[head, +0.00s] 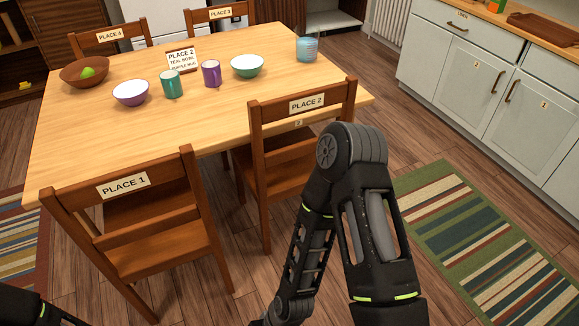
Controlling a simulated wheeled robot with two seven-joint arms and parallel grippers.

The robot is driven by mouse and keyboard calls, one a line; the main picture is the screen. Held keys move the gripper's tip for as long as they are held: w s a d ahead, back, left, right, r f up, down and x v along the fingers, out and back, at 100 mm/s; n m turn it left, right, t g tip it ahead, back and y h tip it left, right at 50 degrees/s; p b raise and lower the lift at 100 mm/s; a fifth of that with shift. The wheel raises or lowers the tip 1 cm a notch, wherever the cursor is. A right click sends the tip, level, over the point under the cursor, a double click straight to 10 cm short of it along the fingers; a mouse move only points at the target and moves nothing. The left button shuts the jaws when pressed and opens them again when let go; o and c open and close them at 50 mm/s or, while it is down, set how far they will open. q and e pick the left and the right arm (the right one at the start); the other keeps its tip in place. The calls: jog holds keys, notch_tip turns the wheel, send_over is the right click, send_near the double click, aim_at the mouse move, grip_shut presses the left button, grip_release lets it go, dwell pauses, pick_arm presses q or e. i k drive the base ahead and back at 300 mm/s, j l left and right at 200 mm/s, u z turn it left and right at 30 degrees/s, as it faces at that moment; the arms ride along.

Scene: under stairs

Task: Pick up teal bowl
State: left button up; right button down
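The teal bowl (247,67), with a white inside, stands upright on the wooden table (75,160), right of the purple mug (211,74). A teal mug (172,84) stands further left. A sign (181,58) behind the mugs reads "PLACE 2, TEAL BOWL, PURPLE MUG". My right arm is folded in front of the table, its elbow raised near the PLACE 2 chair and its forearm pointing down. Only a bit of my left arm shows at the bottom left. Neither gripper shows, so what they hold is hidden.
A purple bowl (131,93), a brown bowl (84,73) with a green fruit, and a blue ribbed cup (307,49) are also on the table. Chairs PLACE 1 (125,215) and PLACE 2 (300,115) block its near side. Grey cabinets (480,80) stand right.

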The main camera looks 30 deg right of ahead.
aim_at(246, 66)
jog(key=z, duration=1.4)
jog(key=i+l, duration=0.1)
jog(key=i, duration=0.7)
